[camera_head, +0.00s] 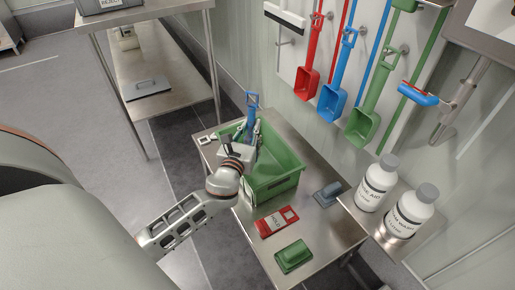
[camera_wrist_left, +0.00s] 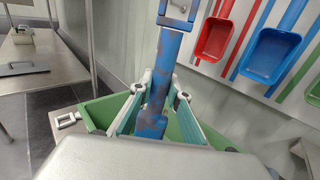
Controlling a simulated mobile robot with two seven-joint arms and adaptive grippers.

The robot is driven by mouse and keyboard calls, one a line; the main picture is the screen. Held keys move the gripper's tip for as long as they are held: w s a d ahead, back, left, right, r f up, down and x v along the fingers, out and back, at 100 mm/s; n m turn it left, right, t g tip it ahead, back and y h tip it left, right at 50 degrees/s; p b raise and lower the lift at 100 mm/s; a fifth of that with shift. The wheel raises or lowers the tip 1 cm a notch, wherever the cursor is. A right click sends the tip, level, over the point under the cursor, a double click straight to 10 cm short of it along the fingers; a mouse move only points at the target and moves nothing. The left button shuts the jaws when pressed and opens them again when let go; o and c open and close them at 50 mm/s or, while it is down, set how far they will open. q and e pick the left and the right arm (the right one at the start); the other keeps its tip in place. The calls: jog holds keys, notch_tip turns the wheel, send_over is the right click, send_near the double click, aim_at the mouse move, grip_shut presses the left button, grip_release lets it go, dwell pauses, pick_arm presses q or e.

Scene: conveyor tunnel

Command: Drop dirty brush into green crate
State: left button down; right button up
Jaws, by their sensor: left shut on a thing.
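My left gripper (camera_head: 248,130) is shut on the dirty brush (camera_head: 251,107), a blue tool with dark smears on its handle. In the left wrist view the brush (camera_wrist_left: 159,90) stands upright between the fingers (camera_wrist_left: 155,100). The green crate (camera_head: 275,187) stands on a steel table, and the gripper and brush are over its far left part. The crate wall also shows below the fingers in the left wrist view (camera_wrist_left: 101,112). The lower end of the brush is hidden by the gripper. My right gripper is not in view.
On the table (camera_head: 330,226) lie a red packet (camera_head: 277,221), a green brush or block (camera_head: 293,256) and a grey-blue one (camera_head: 327,194). Two white bottles (camera_head: 376,182) stand at the right. Red, blue and green scoops (camera_head: 331,103) hang on the wall behind.

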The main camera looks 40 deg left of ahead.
pick_arm(q)
jog(key=shift+r, duration=0.15)
jog(key=c, duration=1.8)
grip_release()
jog(key=shift+c, duration=0.2)
jog(key=shift+s+d, duration=0.2)
jog(key=shift+s, duration=0.2)
jog(key=v, duration=1.1)
